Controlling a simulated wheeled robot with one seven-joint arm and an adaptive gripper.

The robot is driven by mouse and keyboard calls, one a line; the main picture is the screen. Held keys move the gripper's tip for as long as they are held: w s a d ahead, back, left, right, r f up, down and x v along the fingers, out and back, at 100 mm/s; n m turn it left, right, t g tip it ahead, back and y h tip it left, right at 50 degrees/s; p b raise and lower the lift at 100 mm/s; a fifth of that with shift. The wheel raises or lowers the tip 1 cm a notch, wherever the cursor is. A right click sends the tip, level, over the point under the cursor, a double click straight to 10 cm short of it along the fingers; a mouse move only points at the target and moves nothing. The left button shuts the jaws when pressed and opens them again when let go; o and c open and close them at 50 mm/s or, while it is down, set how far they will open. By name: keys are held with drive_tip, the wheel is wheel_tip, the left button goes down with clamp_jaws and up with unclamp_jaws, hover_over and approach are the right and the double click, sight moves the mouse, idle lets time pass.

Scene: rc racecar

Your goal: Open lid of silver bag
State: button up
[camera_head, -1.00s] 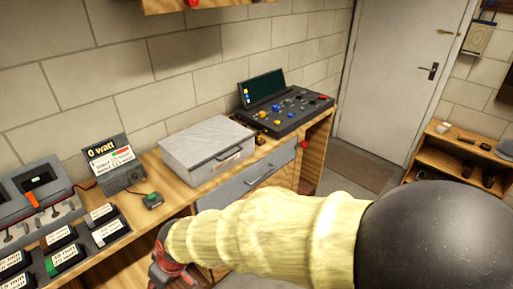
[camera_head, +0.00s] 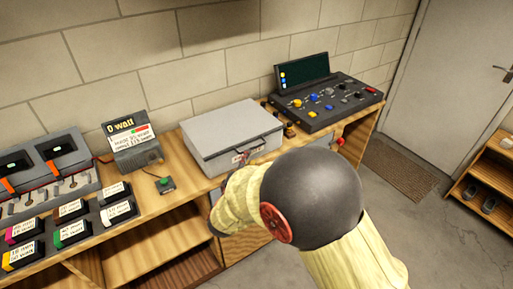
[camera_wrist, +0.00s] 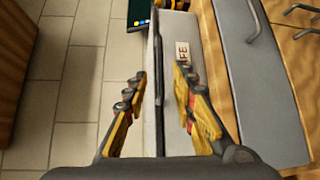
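The silver bag, a grey flat case with a closed lid, stands on the wooden workbench in the head view (camera_head: 228,130). In the wrist view its pale front carries a label (camera_wrist: 182,52). A thin dark bar (camera_wrist: 154,60), which looks like its handle or lid edge, runs between my fingers. My gripper (camera_wrist: 158,82) is open, with its yellow fingers spread on both sides of this bar. I cannot tell whether either finger touches it. In the head view my arm hides most of the gripper, which is at the case's front.
A console with a screen and knobs (camera_head: 322,107) stands right of the case. A "0 watt" display (camera_head: 133,143) and a small green-button box (camera_head: 165,185) stand left of it, beside several labelled blocks (camera_head: 72,234). A grey drawer front (camera_wrist: 252,75) lies below the case.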

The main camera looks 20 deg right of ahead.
sight(252, 148)
drive_tip(key=shift+b+x, duration=1.5)
drive_tip(key=shift+x, duration=2.35)
drive_tip(key=shift+a, duration=0.1)
drive_tip(key=shift+c, duration=1.4)
drive_tip(key=c, duration=0.4)
